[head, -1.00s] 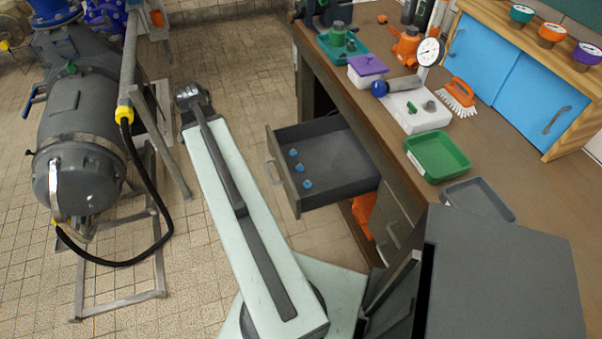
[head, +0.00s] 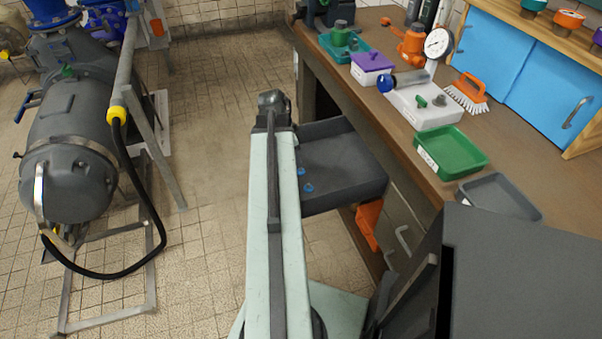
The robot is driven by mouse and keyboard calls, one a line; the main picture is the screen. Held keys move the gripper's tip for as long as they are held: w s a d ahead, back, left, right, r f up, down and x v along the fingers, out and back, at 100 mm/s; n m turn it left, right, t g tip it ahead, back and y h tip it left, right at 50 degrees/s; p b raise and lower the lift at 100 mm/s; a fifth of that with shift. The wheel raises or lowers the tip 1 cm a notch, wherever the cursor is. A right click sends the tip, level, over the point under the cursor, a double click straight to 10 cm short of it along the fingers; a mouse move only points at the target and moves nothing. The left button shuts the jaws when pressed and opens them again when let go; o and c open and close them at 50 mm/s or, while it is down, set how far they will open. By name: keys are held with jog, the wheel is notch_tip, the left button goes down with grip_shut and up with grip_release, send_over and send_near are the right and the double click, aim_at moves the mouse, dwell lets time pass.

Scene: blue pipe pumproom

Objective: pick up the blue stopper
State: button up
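Two small blue pieces, the upper one (head: 301,172) and the lower one (head: 308,188), show in the open grey drawer (head: 345,165), near its left side. I cannot tell for sure which of these is the blue stopper. My gripper (head: 273,98) is at the far end of my raised arm, by the drawer's far left corner in the picture. It is small and seen from behind; its fingers are not clear. My arm hides the drawer's left front and handle.
The wooden bench (head: 408,148) holds a green tray (head: 450,152), a grey tray (head: 500,197), a white box (head: 428,113), an orange brush (head: 468,95) and a gauge (head: 438,43). A grey tank (head: 70,150) on a frame stands left. Tiled floor between is clear.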

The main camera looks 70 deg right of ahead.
jog(key=b+x, duration=0.5)
jog(key=shift+f, duration=0.2)
jog(key=shift+r, duration=0.2)
grip_shut()
jog(key=shift+r, duration=0.1)
notch_tip(320, 180, up, 10)
jog(key=p, duration=1)
